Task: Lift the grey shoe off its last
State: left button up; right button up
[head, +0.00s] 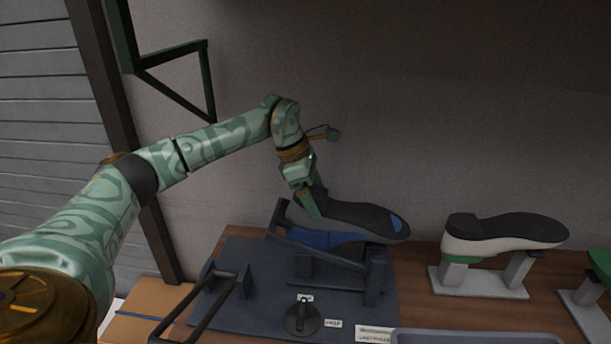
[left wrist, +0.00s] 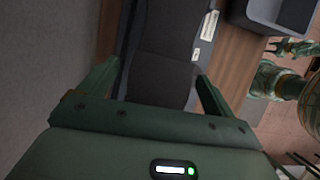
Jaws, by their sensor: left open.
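The grey shoe (head: 345,218) is upside down, its dark sole facing up, on a stand at the middle of the bench. Blue (head: 325,240) shows beneath it, and a small blue patch marks its toe end at the right. My left gripper (head: 306,205) is at the shoe's left end. In the left wrist view its open fingers (left wrist: 158,72) lie on either side of the dark sole (left wrist: 165,50); I cannot tell whether they touch it. Green arm parts at the right edge of that view seem to be my right arm; its gripper is too small to read.
A cream shoe (head: 500,238) with a black sole sits on a grey stand to the right. A dark bar frame, a black knob (head: 302,318) and small labels are in front. A grey tray (head: 475,337) is at the front edge. The wall is close behind.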

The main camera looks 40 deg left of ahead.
pick_arm(q)
jog(key=shift+x, duration=1.05)
jog(key=shift+f, duration=0.15)
pick_arm(e)
jog(key=shift+a+f, duration=0.15)
jog(key=shift+a, duration=0.15)
pick_arm(q)
jog(key=c, duration=1.3)
jog(key=shift+o, duration=1.2)
jog(key=shift+c, duration=1.1)
pick_arm(e)
jog(key=shift+d, duration=0.1)
jog(key=shift+d, duration=0.1)
